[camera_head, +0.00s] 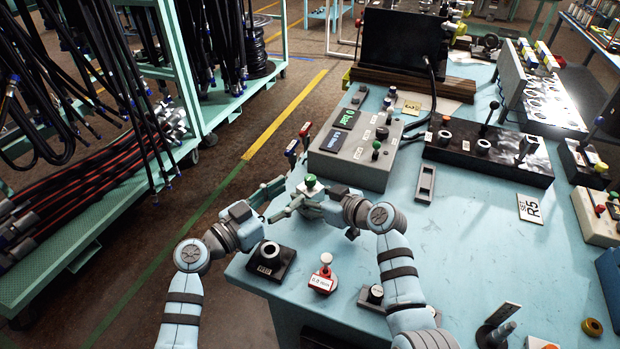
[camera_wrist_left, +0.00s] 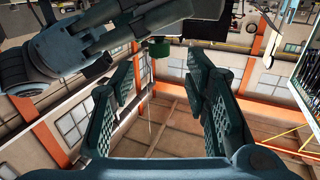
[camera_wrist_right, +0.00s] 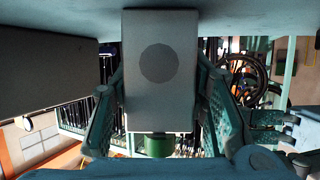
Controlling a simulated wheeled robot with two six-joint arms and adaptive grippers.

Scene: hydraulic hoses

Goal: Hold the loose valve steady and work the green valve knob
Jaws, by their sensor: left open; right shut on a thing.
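The loose valve is a grey block (camera_wrist_right: 160,25) between my right gripper's fingers in the right wrist view. Its green knob (camera_head: 310,181) shows at the table's front-left edge in the head view, and also in the left wrist view (camera_wrist_left: 159,47) and right wrist view (camera_wrist_right: 158,146). My right gripper (camera_head: 303,200) is shut on the valve; its fingers hide most of the body in the head view. My left gripper (camera_head: 276,198) is open and empty, just left of the valve. In the left wrist view the knob is beyond its spread fingers (camera_wrist_left: 160,85), apart from them.
A grey control box (camera_head: 350,155) with knobs and two levers stands behind the grippers. A black block (camera_head: 272,262) and a red-based valve (camera_head: 322,280) stand close in front. A black valve panel (camera_head: 500,150) is farther right. Hose racks (camera_head: 215,100) are at the left, off the table.

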